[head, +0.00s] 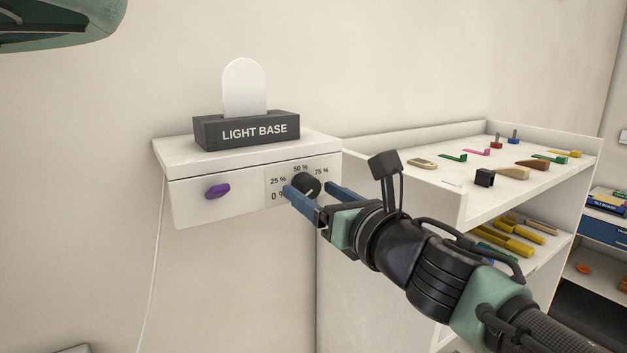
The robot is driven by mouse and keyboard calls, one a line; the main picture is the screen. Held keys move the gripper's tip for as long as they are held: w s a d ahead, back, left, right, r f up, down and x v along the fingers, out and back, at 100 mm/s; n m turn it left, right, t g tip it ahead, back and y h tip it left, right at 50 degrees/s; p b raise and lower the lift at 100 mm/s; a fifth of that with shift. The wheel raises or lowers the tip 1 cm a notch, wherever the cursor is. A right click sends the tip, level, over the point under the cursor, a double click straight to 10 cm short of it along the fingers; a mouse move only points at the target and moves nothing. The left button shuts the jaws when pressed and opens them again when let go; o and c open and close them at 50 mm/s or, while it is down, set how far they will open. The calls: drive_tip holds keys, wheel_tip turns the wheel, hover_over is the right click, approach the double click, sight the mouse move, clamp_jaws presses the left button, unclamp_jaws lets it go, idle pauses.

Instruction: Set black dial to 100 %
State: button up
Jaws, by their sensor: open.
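The black dial (305,184) is a round knob on the front of a white wall box (240,206). Printed marks around it read 0 %, 25 %, 50 % and 75 %; a 100 % mark does not show, as my gripper covers that side. My gripper (308,189) is open, with its blue fingers on either side of the dial, one at its lower left and one at its right. I cannot tell whether the fingers touch it. The dial's pointer setting is too small to read surely.
A purple knob (217,191) sits left on the same box. A dark block labelled LIGHT BASE (246,130) with a white rounded panel (244,88) stands on top. A white shelf unit (470,217) with several small tools stands close on the right. A thin cord (153,265) hangs at left.

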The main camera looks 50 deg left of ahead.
drive_tip(key=shift+a, duration=0.55)
clamp_jaws()
